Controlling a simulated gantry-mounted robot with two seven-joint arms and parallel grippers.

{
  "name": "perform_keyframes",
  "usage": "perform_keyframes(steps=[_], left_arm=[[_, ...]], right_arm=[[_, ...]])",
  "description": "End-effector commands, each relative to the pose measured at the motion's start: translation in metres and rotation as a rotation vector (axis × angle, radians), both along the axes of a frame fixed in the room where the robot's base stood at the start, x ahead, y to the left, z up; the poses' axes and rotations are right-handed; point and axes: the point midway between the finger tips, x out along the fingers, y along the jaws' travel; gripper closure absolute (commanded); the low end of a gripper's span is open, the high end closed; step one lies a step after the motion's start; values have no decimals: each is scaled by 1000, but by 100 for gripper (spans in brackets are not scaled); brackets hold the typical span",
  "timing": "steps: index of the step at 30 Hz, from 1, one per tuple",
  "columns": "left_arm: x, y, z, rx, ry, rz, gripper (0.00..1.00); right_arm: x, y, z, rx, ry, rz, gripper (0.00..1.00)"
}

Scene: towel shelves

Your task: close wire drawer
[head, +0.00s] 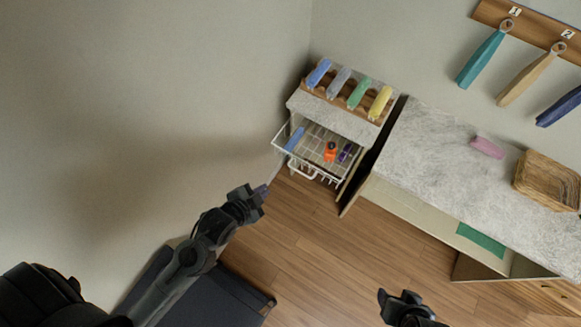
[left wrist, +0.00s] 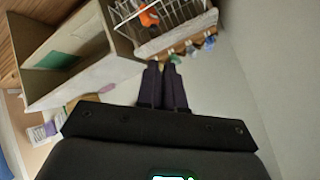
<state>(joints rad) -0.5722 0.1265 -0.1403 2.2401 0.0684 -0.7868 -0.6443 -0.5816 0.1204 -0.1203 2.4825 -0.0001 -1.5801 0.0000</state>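The white wire drawer (head: 312,173) is pulled out from the small stone-topped cabinet (head: 338,117). It holds an orange bottle (head: 330,151), a small purple item (head: 345,153) and a blue item (head: 294,139). My left gripper (head: 264,191) is in front of and below the drawer's left front corner, apart from it in the head view. In the left wrist view its two dark fingers (left wrist: 166,68) lie side by side, shut and empty, with the wire drawer (left wrist: 172,18) beyond them. My right gripper (head: 396,296) is low in the head view, far from the drawer; its finger gap is unclear.
Rolled towels (head: 361,93) sit in a wooden rack on the cabinet. A wall stands close on the left. The wooden floor (head: 310,235) before the drawer is clear.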

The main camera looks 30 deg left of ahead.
Motion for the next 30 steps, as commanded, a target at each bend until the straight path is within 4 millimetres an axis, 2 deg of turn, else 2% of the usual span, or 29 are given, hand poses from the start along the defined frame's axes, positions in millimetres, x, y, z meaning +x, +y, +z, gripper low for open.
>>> perform_keyframes(steps=[1,5,8,12,18,21,22,30], left_arm=[[10,0,-28,56,-65,-43,100],[33,3,-81,236,-271,-144,100],[46,6,-129,395,-421,-205,100],[55,14,-211,626,-610,-273,100],[67,27,-301,762,-699,-317,100],[78,31,-328,777,-689,-330,100],[82,31,-332,779,-694,-332,100],[108,32,-331,788,-736,-321,100]], right_arm=[[0,0,-14,0,0,0,39],[0,0,-41,0,0,0,39],[0,0,-70,0,1,0,39],[0,0,-124,0,1,0,39],[0,0,-184,-1,6,0,39],[0,0,-204,-1,5,0,39],[0,0,-208,-1,5,0,39],[0,0,-227,0,1,0,39]])
